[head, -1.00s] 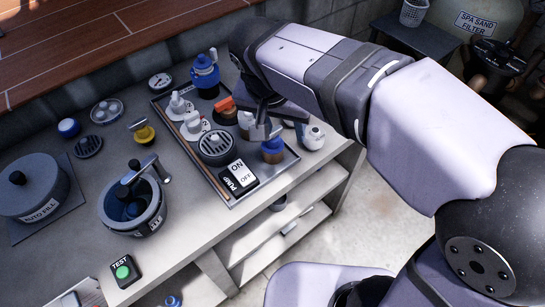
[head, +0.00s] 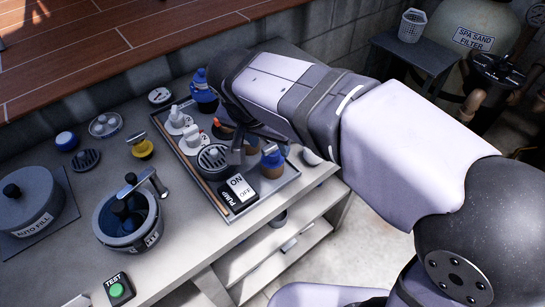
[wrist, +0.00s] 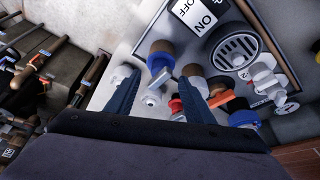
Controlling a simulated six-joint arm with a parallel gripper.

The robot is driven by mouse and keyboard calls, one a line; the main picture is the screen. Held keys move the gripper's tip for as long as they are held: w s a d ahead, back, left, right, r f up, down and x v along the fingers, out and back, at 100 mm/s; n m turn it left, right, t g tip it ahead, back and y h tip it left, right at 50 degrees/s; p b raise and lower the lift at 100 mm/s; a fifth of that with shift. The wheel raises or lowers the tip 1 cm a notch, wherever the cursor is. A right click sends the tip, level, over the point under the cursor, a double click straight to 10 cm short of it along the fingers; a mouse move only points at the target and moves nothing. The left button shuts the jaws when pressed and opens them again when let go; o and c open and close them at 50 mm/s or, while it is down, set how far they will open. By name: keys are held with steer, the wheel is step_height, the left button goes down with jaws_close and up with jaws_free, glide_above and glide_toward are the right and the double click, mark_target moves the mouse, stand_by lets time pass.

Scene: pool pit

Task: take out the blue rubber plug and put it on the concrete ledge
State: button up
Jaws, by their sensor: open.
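The blue rubber plug (head: 272,155) sits in a brown stub at the right side of the tray, beside the ON/OFF pump switch. In the wrist view the blue plug (wrist: 160,66) shows with a pale handle, beyond the fingertips. My gripper (head: 249,147) is low over the tray, close to the plug on its left. In the wrist view my gripper (wrist: 163,82) has its two dark fingers apart, with nothing clearly held between them. Whether a finger touches the plug I cannot tell. The concrete ledge (head: 190,240) is the grey counter around the tray, with bare surface in front.
The pump switch (head: 239,194) and a round grille (head: 212,160) stand close by in the tray (head: 232,213). White numbered valves (head: 192,136), a blue bottle (head: 203,90) and a white fitting (head: 311,157) are nearby.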

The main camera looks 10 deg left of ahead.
mark_target(270, 147)
steer(key=shift+x, duration=2)
steer(key=c, duration=1.1)
